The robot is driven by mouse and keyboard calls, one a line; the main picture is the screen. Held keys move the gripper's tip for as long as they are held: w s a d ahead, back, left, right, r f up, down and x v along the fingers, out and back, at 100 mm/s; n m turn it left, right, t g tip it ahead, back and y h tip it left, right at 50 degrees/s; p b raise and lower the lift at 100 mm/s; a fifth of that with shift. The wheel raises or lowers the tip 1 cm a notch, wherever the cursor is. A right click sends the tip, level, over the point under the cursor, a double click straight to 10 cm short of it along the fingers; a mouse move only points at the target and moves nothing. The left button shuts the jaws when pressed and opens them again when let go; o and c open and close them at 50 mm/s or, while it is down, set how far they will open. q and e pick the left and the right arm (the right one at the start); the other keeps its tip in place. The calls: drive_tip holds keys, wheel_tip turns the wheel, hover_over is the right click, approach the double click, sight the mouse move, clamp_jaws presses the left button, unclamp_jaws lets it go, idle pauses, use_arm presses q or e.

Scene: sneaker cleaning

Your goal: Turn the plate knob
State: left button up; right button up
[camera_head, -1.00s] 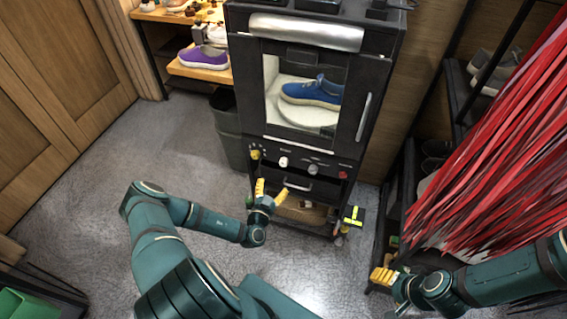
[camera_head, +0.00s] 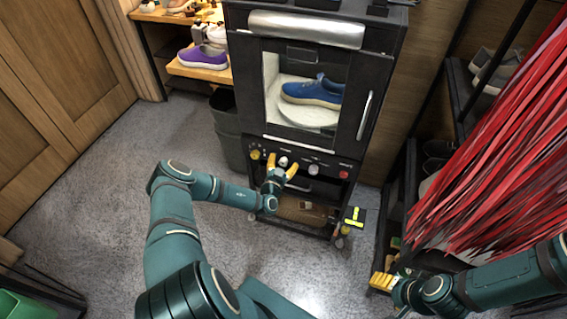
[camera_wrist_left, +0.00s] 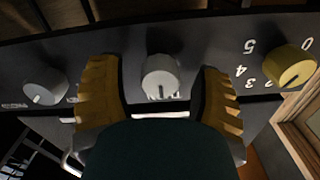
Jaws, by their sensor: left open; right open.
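The black cleaning machine (camera_head: 385,45) has a row of knobs on its lower front panel. A white knob (camera_head: 283,161) sits between a yellow knob (camera_head: 255,154) and a grey knob (camera_head: 313,169). My left gripper (camera_head: 281,168) is open at the panel, one finger on each side of the white knob. In the left wrist view the white knob (camera_wrist_left: 160,76) stands between the spread yellow fingers, with clear gaps to both. The labels are too blurred to tell which knob is the plate knob. My right gripper (camera_head: 386,283) is open and empty at the lower right.
A blue shoe (camera_head: 315,91) rests on a round white plate (camera_head: 305,116) behind the machine's window. A red button (camera_head: 343,174) is at the panel's right. A dark bin (camera_head: 226,125) stands left of the machine. Red strips (camera_head: 500,140) hang at the right.

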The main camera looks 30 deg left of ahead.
use_arm(q)
drive_tip(key=shift+c, duration=0.2)
clamp_jaws()
drive_tip(key=shift+m, duration=0.3)
use_arm(e)
drive_tip(key=shift+r, duration=0.1)
